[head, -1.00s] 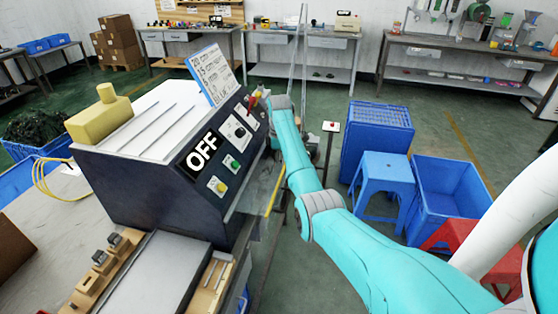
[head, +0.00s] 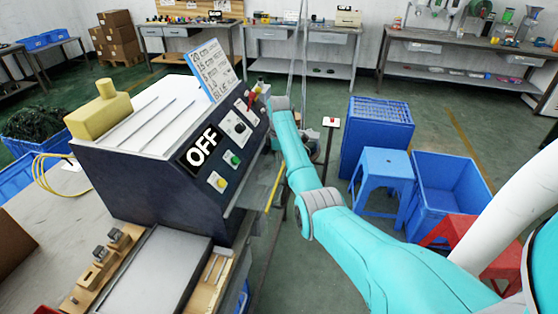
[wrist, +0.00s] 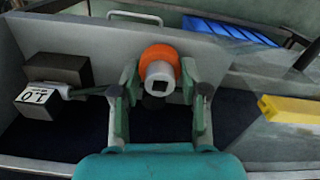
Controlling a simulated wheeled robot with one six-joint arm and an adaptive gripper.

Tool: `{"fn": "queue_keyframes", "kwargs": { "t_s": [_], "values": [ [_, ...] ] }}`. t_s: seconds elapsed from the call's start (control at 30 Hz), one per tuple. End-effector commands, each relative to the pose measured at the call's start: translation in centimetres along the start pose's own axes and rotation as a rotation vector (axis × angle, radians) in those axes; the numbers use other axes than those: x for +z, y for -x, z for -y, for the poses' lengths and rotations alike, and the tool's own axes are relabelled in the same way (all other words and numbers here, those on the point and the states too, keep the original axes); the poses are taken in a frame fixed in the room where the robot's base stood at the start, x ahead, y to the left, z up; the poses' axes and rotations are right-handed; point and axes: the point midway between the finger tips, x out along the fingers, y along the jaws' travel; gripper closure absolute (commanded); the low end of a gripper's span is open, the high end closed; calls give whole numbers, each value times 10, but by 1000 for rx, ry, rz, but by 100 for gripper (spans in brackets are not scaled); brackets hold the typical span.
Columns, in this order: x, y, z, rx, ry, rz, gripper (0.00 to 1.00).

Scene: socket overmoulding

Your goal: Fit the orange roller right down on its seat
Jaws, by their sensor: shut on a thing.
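In the wrist view my gripper (wrist: 159,84) is shut on the orange roller (wrist: 158,54), with one finger on each side. The roller is a short orange ring with a grey hub facing the camera, and the hub has a dark square hole. A dark part shows just below the hub between the fingers. The seat cannot be made out, and I cannot tell whether the roller touches it.
In the wrist view a dark block (wrist: 55,68) and a white-labelled piece (wrist: 38,97) stand left of my gripper, with a thin rod reaching towards the left finger. A grey wall (wrist: 75,40) runs behind. A yellow bar (wrist: 290,109) and a clear panel are at right.

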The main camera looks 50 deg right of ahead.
Motion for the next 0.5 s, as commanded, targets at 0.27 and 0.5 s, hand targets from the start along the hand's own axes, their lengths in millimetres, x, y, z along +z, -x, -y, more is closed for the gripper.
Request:
{"fn": "queue_keyframes", "kwargs": {
  "t_s": [0.27, 0.5],
  "values": [
    [0, -4, 0, 0, 0, 0, 36],
    [0, -4, 0, 0, 0, 0, 27]
  ]
}}
